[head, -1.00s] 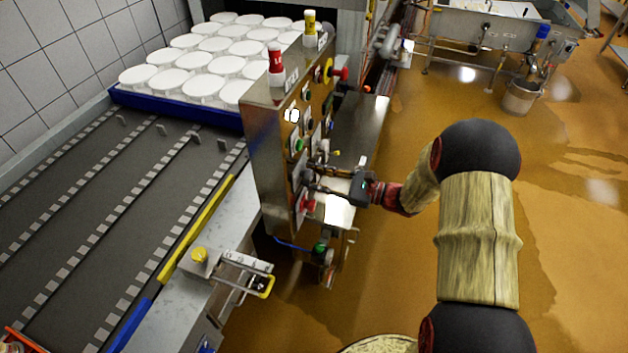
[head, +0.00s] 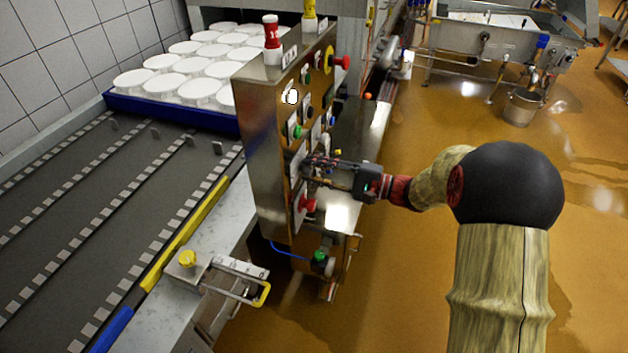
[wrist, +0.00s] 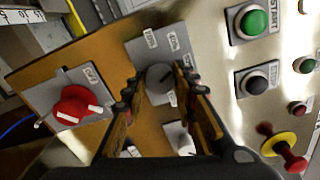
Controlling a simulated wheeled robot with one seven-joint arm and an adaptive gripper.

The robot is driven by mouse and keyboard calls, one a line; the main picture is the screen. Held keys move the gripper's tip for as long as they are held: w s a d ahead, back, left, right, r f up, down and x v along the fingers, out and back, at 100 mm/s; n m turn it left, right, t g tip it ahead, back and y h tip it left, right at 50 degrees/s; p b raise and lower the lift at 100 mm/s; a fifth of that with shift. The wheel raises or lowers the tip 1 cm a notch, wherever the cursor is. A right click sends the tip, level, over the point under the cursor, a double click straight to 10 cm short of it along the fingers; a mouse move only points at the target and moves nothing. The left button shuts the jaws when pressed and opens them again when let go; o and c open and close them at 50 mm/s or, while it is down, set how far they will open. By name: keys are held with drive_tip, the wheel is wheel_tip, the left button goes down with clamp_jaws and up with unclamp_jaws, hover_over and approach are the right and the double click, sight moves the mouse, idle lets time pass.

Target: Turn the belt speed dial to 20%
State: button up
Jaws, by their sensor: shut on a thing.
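A red rotary switch (wrist: 74,105) is left of the dial in the wrist view. A pale knob (wrist: 180,138) is close below. A green START button (wrist: 254,22), a black button (wrist: 256,84) and a red emergency button (wrist: 290,158) are on the right. The conveyor (head: 110,215) runs left of the panel.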

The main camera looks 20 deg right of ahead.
drive_tip(key=n+b, duration=0.5)
drive_tip(key=n, duration=0.4)
drive_tip(key=shift+b, duration=0.35)
drive_tip(key=shift+n, duration=1.8)
drive_tip(key=o, duration=1.2)
drive_tip(key=shift+r, duration=0.1)
drive_tip(key=shift+c, duration=0.2)
